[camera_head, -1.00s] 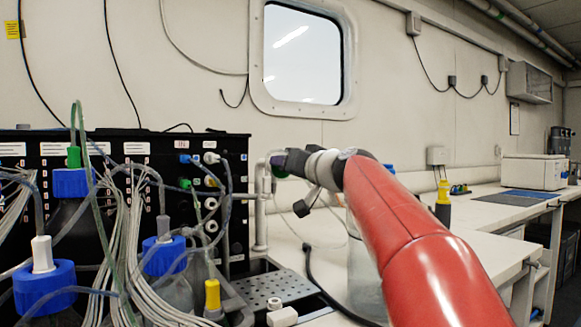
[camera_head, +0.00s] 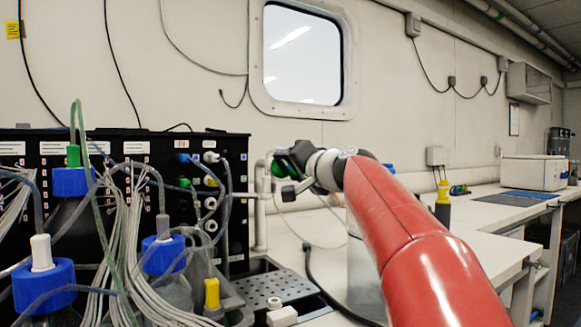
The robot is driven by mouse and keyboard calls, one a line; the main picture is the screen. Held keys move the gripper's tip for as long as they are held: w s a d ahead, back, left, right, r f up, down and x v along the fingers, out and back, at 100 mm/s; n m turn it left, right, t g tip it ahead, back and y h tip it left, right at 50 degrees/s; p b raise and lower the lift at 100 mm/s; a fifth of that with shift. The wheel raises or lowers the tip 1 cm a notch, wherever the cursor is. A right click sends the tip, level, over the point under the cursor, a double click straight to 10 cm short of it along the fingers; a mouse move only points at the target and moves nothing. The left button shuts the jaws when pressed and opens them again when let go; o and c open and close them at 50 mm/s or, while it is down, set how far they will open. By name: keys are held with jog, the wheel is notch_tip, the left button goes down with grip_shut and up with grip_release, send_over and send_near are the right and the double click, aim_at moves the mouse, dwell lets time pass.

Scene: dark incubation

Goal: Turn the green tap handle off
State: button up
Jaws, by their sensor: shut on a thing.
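The green tap handle (camera_head: 279,168) shows as a small green patch at the top of the white tap pipe (camera_head: 261,215), right of the black rack. My gripper (camera_head: 285,164) is at the end of my red arm and is shut on the handle. The dark jaws cover most of the handle, so its exact angle is hard to tell. The pipe stands upright beside the metal drip tray.
A black rack (camera_head: 120,150) with tubes and blue-capped bottles (camera_head: 44,287) fills the left. A perforated metal tray (camera_head: 270,287) lies below the tap. A clear container (camera_head: 363,275) stands behind my arm.

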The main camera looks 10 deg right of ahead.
jog(key=shift+m, duration=0.4)
jog(key=o, duration=1)
